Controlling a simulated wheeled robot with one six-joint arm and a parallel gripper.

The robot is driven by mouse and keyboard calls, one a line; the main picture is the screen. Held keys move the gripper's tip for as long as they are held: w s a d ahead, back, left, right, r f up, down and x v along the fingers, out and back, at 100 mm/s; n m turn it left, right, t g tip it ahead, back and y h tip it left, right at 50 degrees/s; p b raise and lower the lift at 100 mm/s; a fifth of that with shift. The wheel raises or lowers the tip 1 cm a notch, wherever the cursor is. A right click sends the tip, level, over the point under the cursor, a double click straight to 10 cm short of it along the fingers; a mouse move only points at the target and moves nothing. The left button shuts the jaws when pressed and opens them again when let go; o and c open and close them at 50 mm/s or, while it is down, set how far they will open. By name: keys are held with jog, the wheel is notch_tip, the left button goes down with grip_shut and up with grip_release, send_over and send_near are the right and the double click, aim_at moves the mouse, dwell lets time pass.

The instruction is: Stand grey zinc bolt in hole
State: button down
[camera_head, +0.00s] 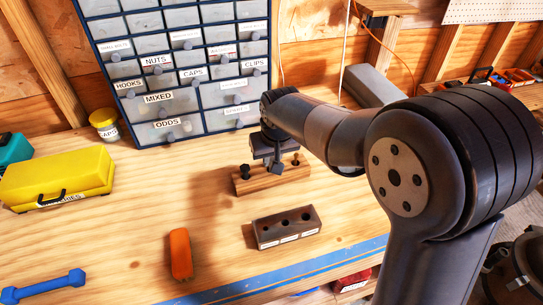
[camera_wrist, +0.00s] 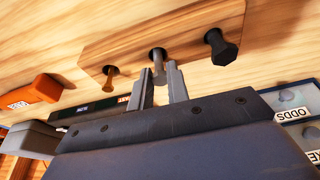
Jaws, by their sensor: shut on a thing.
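My gripper (camera_head: 277,168) is at the light wooden block (camera_head: 243,185), between a black bolt (camera_head: 245,170) and a brass bolt (camera_head: 296,159). In the wrist view its fingers (camera_wrist: 163,84) are closed around the grey zinc bolt (camera_wrist: 158,58), the middle one of three. The grey bolt is still at the block (camera_wrist: 187,29); I cannot tell whether it is lifted at all. The black bolt (camera_wrist: 220,46) and brass bolt (camera_wrist: 109,76) stand on either side. A dark brown block (camera_head: 286,229) with three open holes and white front labels stands nearer the front edge.
An orange object (camera_head: 180,253) lies left of the dark block. A yellow case (camera_head: 57,180) and blue dumbbell-shaped tool (camera_head: 43,287) are at far left. A labelled drawer cabinet (camera_head: 176,60) stands behind. Blue tape (camera_head: 300,269) runs along the front; bench between the blocks is clear.

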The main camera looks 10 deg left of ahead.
jog(key=shift+f, duration=0.5)
jog(key=c, duration=1.3)
grip_release()
jog(key=shift+r, duration=0.1)
jog(key=b+v, duration=0.1)
jog(key=v, duration=0.9)
jog(key=shift+r, duration=0.35)
jog(key=p+x, duration=0.1)
jog(key=x, duration=0.9)
jog(key=shift+f, duration=0.3)
jog(key=shift+r, duration=0.5)
